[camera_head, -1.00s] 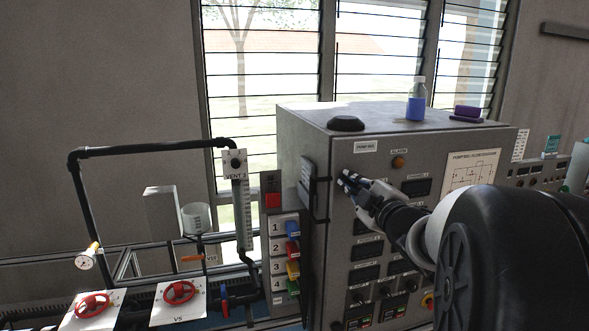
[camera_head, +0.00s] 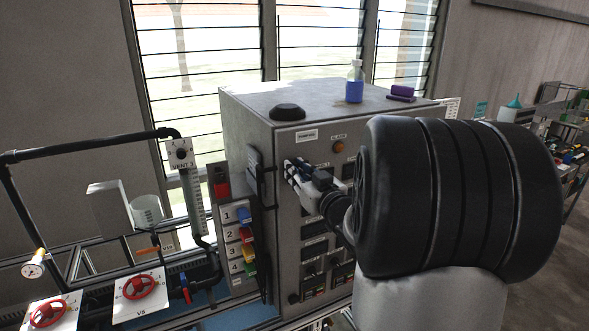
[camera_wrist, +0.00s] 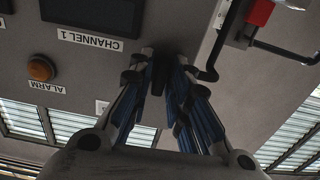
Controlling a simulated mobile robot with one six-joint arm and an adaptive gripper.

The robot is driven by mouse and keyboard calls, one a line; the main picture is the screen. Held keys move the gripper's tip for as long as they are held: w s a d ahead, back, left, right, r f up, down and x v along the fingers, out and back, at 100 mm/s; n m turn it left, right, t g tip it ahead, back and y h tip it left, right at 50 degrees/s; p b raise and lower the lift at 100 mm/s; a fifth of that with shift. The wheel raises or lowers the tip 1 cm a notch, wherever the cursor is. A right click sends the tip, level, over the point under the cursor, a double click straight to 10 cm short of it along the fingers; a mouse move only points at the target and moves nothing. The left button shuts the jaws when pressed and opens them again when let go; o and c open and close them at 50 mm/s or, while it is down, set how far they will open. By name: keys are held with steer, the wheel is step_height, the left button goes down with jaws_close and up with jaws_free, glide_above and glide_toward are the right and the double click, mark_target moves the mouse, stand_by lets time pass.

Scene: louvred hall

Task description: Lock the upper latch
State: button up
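My gripper (camera_head: 290,172) is in front of the grey cabinet's front panel (camera_head: 290,225), near its upper left edge. In the wrist view its two fingers (camera_wrist: 163,75) stand apart, with a dark block (camera_wrist: 159,72) between their tips; I cannot tell whether they touch it or whether it is the upper latch. A dark fitting (camera_head: 255,170) sits at the cabinet's upper left edge, left of my gripper. A bent black rod (camera_wrist: 209,66) shows beside the fingers in the wrist view. The latch is not clearly identifiable, and its position is unclear.
A bottle (camera_head: 355,82), a black knob (camera_head: 287,111) and a purple block (camera_head: 402,91) stand on the cabinet. Numbered coloured switches (camera_head: 243,235) and a pipe rig with red valve wheels (camera_head: 138,287) are at the left. An alarm lamp (camera_wrist: 41,68) is near the fingers.

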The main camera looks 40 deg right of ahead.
steer(key=shift+o, duration=1.4)
steer(key=shift+s, duration=0.1)
steer(key=v, duration=0.7)
